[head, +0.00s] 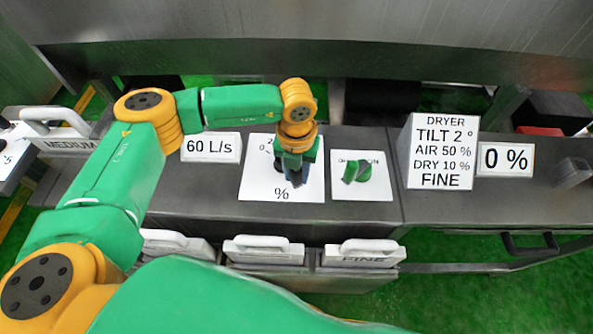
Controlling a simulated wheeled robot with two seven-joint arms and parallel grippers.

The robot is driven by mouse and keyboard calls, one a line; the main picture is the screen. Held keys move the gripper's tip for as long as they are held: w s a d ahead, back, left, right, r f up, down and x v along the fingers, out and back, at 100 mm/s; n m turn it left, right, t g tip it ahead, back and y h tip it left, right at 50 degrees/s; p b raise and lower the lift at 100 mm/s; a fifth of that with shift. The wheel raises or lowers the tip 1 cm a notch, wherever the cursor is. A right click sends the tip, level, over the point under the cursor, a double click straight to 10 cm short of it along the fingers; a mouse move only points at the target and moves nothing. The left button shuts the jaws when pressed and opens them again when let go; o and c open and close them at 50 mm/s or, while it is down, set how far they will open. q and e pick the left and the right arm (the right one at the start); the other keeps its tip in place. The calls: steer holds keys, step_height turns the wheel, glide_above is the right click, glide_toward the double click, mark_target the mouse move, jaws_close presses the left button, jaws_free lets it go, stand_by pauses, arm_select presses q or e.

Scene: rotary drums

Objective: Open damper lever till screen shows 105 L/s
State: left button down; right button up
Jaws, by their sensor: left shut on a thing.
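The screen (211,147) on the counter reads 60 L/s. A white dial plate (256,184) marked with % lies to the right of it. My left gripper (294,180) points down over this plate and is shut on the damper lever, which is mostly hidden behind the gripper and wrist. Part of the plate's scale is covered too, so the lever's setting cannot be read. My right gripper is not in view.
A plate with a green knob (365,172) sits close to the right of my left gripper. A dryer card (440,152) and a 0 % screen (504,159) stand further right. Several white-handled bins (264,250) line the counter's front.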

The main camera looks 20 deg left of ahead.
arm_select(q)
steer(key=shift+a+f+b, duration=0.1)
steer(key=shift+a+b, duration=0.05)
steer(key=shift+b, duration=0.15)
steer(key=a+m+b, duration=0.1)
steer(key=s+m+b, duration=0.1)
steer(key=m, duration=0.1)
steer(key=a+m+b, duration=0.1)
steer(key=b, duration=0.1)
steer(key=shift+s+a+f, duration=0.15)
steer(key=shift+s+a, duration=0.1)
steer(key=shift+a, duration=0.05)
steer(key=shift+a+r+m, duration=0.15)
steer(key=shift+r+m, duration=0.05)
steer(key=shift+m, duration=0.3)
steer(key=shift+s+r, duration=0.1)
steer(key=shift+r, duration=0.05)
steer(key=c, duration=0.6)
jaws_free()
step_height(320, 180, up, 7)
steer(key=b, duration=0.1)
